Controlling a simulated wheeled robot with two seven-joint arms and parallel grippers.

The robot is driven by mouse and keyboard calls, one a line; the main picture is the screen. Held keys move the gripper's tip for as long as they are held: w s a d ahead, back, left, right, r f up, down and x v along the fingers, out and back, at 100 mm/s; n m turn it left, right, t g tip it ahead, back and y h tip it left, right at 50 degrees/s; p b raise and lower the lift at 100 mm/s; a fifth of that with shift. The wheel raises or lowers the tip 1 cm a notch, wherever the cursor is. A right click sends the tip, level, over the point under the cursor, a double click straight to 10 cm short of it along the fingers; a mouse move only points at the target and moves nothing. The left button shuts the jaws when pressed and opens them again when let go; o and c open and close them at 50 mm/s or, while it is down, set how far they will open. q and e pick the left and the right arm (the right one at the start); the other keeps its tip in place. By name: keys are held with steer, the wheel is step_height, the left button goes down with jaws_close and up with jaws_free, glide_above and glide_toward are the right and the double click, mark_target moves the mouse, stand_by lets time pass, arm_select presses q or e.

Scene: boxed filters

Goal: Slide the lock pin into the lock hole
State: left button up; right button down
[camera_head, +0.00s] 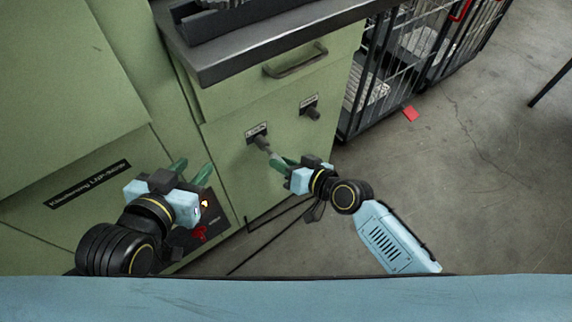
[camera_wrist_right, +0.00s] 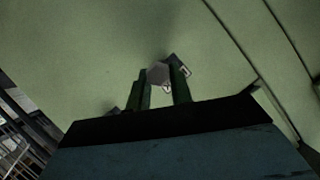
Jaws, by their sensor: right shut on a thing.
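My right gripper (camera_head: 276,162) is shut on a small grey piece, which looks like the lock pin (camera_head: 270,154), in front of the green cabinet. In the right wrist view the grey piece (camera_wrist_right: 158,73) shows between the two green fingers (camera_wrist_right: 163,90). Its tip points at a dark fitting (camera_head: 262,143) under a label on the cabinet front; whether it touches or enters the fitting I cannot tell. The lock hole itself is hidden or too small to make out. My left gripper (camera_head: 192,172) is open and empty, its green fingers apart, in front of the lower panel.
A second dark fitting (camera_head: 311,113) sits on the cabinet to the upper right. Above is a drawer handle (camera_head: 296,62) under a dark worktop edge (camera_head: 255,58). Wire cages (camera_head: 385,75) stand to the right. A red piece (camera_head: 410,114) lies on the otherwise open floor.

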mark_target(277, 155)
steer(key=shift+w+a+b, duration=0.2)
steer(key=shift+w+a, duration=0.25)
steer(key=shift+w, duration=0.2)
steer(key=shift+w+a+b, duration=0.2)
steer(key=shift+w+a, duration=0.25)
steer(key=shift+w, duration=0.15)
steer(key=c, duration=1.2)
jaws_free()
steer(key=shift+o, duration=0.2)
steer(key=p+v, duration=0.4)
steer(key=v, duration=0.9)
steer(key=shift+s, duration=0.2)
steer(key=shift+d, duration=0.1)
